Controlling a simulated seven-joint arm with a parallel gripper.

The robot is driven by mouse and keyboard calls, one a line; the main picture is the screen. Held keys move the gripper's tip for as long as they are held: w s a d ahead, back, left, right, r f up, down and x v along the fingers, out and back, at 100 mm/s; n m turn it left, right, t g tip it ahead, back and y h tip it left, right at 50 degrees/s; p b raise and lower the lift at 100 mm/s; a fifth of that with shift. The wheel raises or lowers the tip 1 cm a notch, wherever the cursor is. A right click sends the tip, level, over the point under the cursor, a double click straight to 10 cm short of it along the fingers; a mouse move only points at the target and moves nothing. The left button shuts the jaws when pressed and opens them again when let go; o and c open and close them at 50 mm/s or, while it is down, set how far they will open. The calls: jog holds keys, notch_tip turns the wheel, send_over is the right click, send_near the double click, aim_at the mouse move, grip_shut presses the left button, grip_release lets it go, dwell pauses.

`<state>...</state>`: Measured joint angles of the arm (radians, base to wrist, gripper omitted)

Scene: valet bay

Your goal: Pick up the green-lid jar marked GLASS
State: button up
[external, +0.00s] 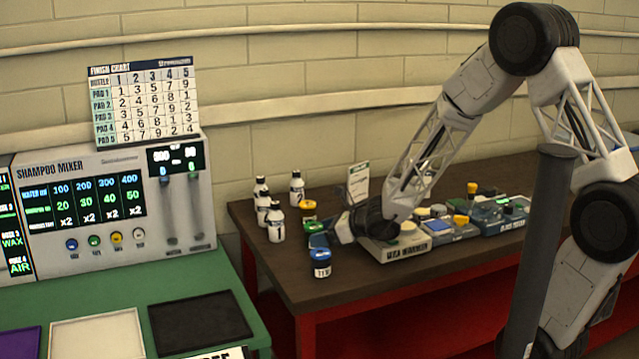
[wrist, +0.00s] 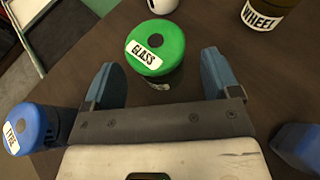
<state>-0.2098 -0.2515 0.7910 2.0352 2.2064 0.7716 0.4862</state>
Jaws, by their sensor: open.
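The green-lid jar marked GLASS (wrist: 158,46) stands upright on the dark table in the wrist view, lid facing the camera. My gripper (wrist: 160,72) is open, its two blue fingers spread wide. The jar lies ahead of the palm, between the lines of the fingers, with its lid partly beyond the tips. The fingers look clear of it, and nothing is held. In the external view my gripper (external: 322,233) is low over the table's left end, among the jars, and the green-lid jar is mostly hidden there.
A blue-lid jar marked TYRE (wrist: 22,130) stands close at left, near the gripper; it also shows in the external view (external: 321,262). A jar marked WHEEL (wrist: 265,14) is at upper right. Several white bottles (external: 275,222) stand behind. A wax warmer (external: 404,248) sits right.

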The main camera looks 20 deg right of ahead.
aim_at(312, 227)
jog(key=shift+x, duration=1.55)
jog(key=c, duration=1)
jog(key=shift+r, duration=5)
